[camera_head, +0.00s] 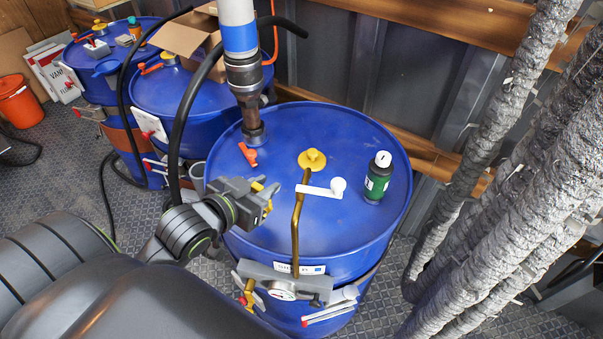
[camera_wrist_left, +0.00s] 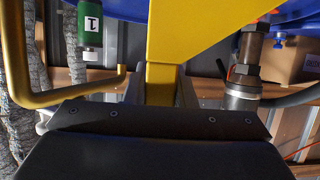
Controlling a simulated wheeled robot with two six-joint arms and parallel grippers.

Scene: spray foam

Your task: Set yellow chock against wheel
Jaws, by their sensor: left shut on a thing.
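My left gripper (camera_head: 263,198) is over the top of the near blue drum, left of the brass crank. It is shut on a yellow piece, which I take for the yellow chock (camera_wrist_left: 190,32); in the left wrist view it rises from between the jaws and widens toward the top edge. In the head view only small yellow bits show at the jaws, so its full shape is hidden there. I cannot make out a wheel in either view. My right gripper is in neither view.
The near blue drum (camera_head: 335,130) carries a brass crank (camera_head: 296,225), a yellow cap (camera_head: 312,160), a green bottle (camera_head: 377,180) and an upright pump tube (camera_head: 245,80). A black hose (camera_head: 180,110) passes left of the gripper. Foam-crusted columns (camera_head: 500,210) stand at right.

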